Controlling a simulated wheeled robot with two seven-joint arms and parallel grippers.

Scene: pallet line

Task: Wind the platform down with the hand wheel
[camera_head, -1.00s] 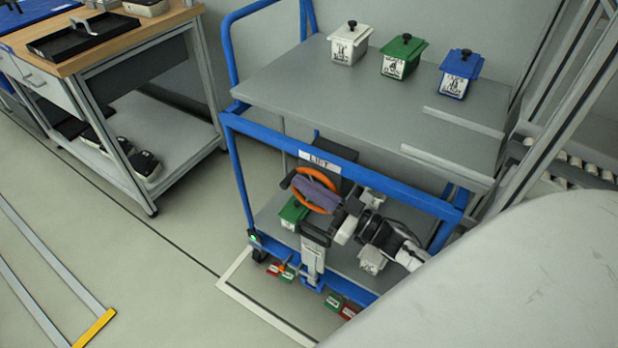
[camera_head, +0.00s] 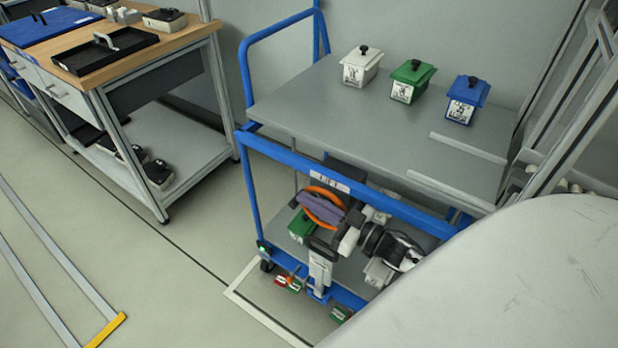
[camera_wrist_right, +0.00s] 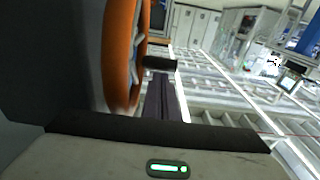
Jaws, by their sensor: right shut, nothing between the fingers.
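The hand wheel has an orange rim (camera_head: 322,222) and sits under the LIFT label on the front of a blue-framed cart (camera_head: 290,157). The grey platform (camera_head: 385,142) on top of the cart carries a white, a green and a blue lidded box. My right gripper (camera_head: 318,209) is shut and empty, its dark purplish fingers lying across the front of the wheel. In the right wrist view, the orange rim (camera_wrist_right: 122,50) stands close to the left of the fingers (camera_wrist_right: 163,97), with a black piece (camera_wrist_right: 160,63) at their far end. Contact is unclear. My left gripper is out of view.
A wooden-topped workbench (camera_head: 165,47) with a black tray stands at the left. The cart's lower shelf (camera_head: 345,275) holds more boxes below the wheel. Small red and green pieces (camera_head: 288,284) show by its foot. The floor between bench and cart is clear.

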